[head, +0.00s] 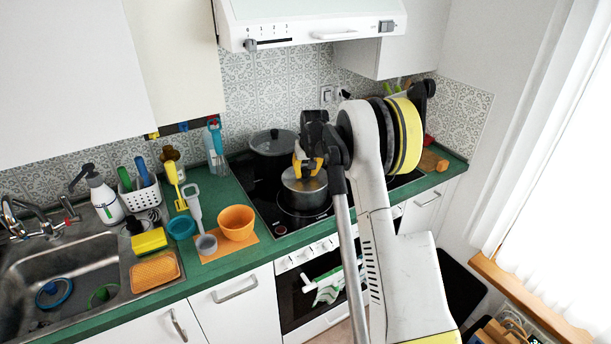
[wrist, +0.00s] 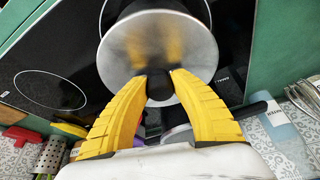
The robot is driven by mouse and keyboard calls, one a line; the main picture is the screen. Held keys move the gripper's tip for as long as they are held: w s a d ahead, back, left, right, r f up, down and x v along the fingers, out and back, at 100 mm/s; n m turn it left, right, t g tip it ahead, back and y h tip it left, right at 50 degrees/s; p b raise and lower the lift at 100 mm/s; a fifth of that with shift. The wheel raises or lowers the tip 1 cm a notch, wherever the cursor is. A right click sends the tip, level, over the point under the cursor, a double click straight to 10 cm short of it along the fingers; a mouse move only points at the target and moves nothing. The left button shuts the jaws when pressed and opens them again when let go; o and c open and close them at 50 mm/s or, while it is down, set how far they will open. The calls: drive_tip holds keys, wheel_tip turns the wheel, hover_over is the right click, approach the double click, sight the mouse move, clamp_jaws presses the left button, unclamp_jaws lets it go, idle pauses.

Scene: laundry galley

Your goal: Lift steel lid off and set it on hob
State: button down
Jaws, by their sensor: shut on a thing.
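The steel lid (wrist: 130,50) is a round shiny disc with a black knob (wrist: 159,88). My gripper (wrist: 160,80) is shut on this knob, with a yellow finger on each side. In the head view my gripper (head: 305,166) is over the steel pot (head: 302,200), and the lid shows at the pot's top, partly hidden by the fingers. I cannot tell whether a gap lies between lid and rim. The black hob (head: 266,192) is under the pot, and a bare ring (wrist: 50,90) shows in the wrist view.
A dark pan with a glass lid (head: 272,142) stands at the hob's back left. An orange bowl (head: 237,222) and utensils stand on the counter left of the hob. The range hood (head: 310,22) hangs above. A wooden board (head: 432,160) lies at right.

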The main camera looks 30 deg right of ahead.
sight(306, 167)
drive_tip(key=r, duration=0.2)
drive_tip(key=r+p, duration=0.1)
drive_tip(key=r, duration=0.1)
drive_tip(key=shift+s+d+r, duration=0.2)
drive_tip(key=shift+r, duration=0.1)
drive_tip(key=s+d+r+p, duration=0.2)
drive_tip(key=s+d+r, duration=0.4)
drive_tip(key=s+d, duration=0.1)
drive_tip(key=shift+s+r, duration=0.15)
drive_tip(key=shift+s, duration=0.65)
drive_tip(key=shift+d, duration=0.15)
